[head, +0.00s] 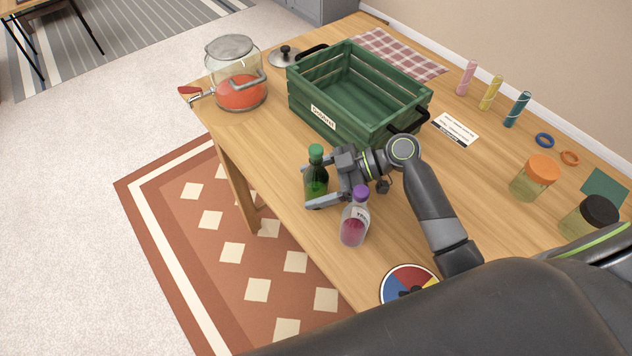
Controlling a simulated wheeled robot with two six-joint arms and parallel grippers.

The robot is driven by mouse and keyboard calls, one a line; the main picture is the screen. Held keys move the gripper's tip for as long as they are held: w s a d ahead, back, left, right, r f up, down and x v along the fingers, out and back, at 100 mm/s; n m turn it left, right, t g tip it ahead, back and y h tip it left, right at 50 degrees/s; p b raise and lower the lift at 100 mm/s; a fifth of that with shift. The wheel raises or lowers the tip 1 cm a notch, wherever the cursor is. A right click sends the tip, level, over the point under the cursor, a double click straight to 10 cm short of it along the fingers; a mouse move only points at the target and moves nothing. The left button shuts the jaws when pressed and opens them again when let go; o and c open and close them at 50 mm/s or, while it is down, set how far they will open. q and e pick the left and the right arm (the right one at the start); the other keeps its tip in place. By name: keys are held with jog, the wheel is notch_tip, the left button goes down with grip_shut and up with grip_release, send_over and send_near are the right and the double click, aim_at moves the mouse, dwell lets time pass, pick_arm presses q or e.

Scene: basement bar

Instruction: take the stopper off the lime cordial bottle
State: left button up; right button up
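A green bottle (315,184) with a green stopper (316,152) stands upright near the table's left edge; I take it as the lime cordial bottle. The stopper is seated in its neck. My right gripper (314,188) reaches the bottle from the right, with one finger in front of its lower part and the other partly hidden behind it. The bottle is between the fingers, but I cannot tell whether they press on it. My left gripper is not in view.
A labelled bottle with purple stopper (354,224) stands close in front of the gripper. A green crate (322,121) is just behind. A colour wheel disc (408,284), an orange-lidded jar (535,177) and a glass dispenser (238,80) are on the wooden table (470,200).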

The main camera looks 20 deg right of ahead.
aim_at(316, 152)
jog(key=c, duration=1.1)
notch_tip(316, 152, up, 10)
jog(key=shift+r, duration=0.1)
jog(key=shift+c, duration=0.2)
jog(key=o, duration=0.4)
jog(key=c, duration=0.7)
jog(key=shift+o, duration=0.2)
